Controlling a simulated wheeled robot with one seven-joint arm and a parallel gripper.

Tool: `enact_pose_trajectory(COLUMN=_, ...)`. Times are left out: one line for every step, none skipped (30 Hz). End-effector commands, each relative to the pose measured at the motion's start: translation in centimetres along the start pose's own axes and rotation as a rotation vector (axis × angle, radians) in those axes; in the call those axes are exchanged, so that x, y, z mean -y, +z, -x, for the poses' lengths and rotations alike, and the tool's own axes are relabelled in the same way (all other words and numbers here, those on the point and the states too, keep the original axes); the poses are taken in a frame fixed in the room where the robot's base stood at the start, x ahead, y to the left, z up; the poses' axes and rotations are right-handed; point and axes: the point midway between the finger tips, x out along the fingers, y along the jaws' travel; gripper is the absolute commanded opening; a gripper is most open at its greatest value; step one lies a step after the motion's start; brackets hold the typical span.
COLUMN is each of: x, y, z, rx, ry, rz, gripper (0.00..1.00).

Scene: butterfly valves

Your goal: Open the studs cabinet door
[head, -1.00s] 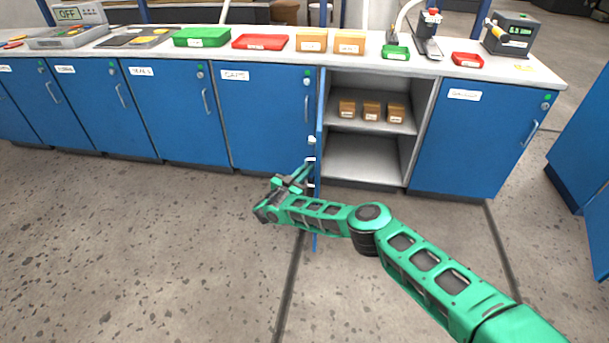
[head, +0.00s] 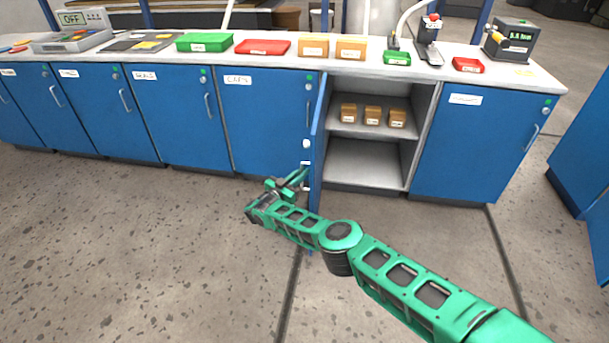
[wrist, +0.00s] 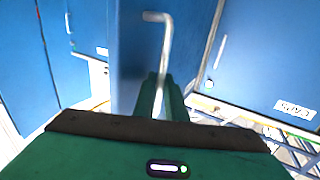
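One blue cabinet door (head: 318,135) stands swung out from the counter, seen nearly edge-on, with its open cabinet (head: 362,160) to its right. Its name label cannot be read from here, so I cannot confirm that it says studs. The door's bar handle (wrist: 165,45) runs down between my fingers in the wrist view. My gripper (head: 298,180) is at this handle, on the left side of the door, and its fingers (wrist: 161,98) look closed around the bar. The fingertips are partly hidden behind the handle and the gripper body.
The open cabinet has a shelf with small brown boxes (head: 372,115). The closed caps door (head: 262,125) is left of the open door; another closed blue door (head: 475,150) is right. Trays and devices stand on the counter (head: 130,55). Floor (head: 130,250) at left is clear.

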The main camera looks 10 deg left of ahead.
Motion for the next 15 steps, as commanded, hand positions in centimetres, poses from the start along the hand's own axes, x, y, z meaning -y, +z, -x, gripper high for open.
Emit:
enact_pose_trajectory(x=0.12, y=0.67, z=0.67, rx=0.005, ry=-0.009, rz=0.008, gripper=0.23)
enact_pose_trajectory(x=0.12, y=0.63, z=0.65, rx=0.005, ry=-0.009, rz=0.007, gripper=0.28)
enact_pose_trajectory(x=0.09, y=0.57, z=0.58, rx=0.004, ry=-0.008, rz=0.007, gripper=0.28)
enact_pose_trajectory(x=0.06, y=0.53, z=0.51, rx=0.004, ry=-0.007, rz=0.006, gripper=0.28)
enact_pose_trajectory(x=0.03, y=0.5, z=0.45, rx=0.003, ry=-0.006, rz=0.006, gripper=0.28)
enact_pose_trajectory(x=-0.01, y=0.47, z=0.38, rx=0.003, ry=-0.005, rz=0.006, gripper=0.28)
enact_pose_trajectory(x=-0.03, y=0.45, z=0.34, rx=0.003, ry=-0.005, rz=0.005, gripper=0.28)
enact_pose_trajectory(x=-0.05, y=0.43, z=0.31, rx=0.003, ry=-0.004, rz=0.005, gripper=0.28)
enact_pose_trajectory(x=-0.08, y=0.41, z=0.27, rx=0.003, ry=-0.004, rz=0.005, gripper=0.28)
enact_pose_trajectory(x=-0.09, y=0.39, z=0.24, rx=0.002, ry=-0.004, rz=0.005, gripper=0.28)
enact_pose_trajectory(x=-0.1, y=0.37, z=0.22, rx=0.002, ry=-0.003, rz=0.005, gripper=0.28)
enact_pose_trajectory(x=-0.1, y=0.36, z=0.25, rx=0.002, ry=-0.003, rz=0.004, gripper=0.28)
enact_pose_trajectory(x=-0.09, y=0.35, z=0.33, rx=0.002, ry=-0.003, rz=0.004, gripper=0.28)
enact_pose_trajectory(x=-0.08, y=0.35, z=0.46, rx=0.002, ry=-0.004, rz=0.004, gripper=0.28)
enact_pose_trajectory(x=-0.06, y=0.35, z=0.71, rx=0.003, ry=-0.004, rz=0.004, gripper=0.28)
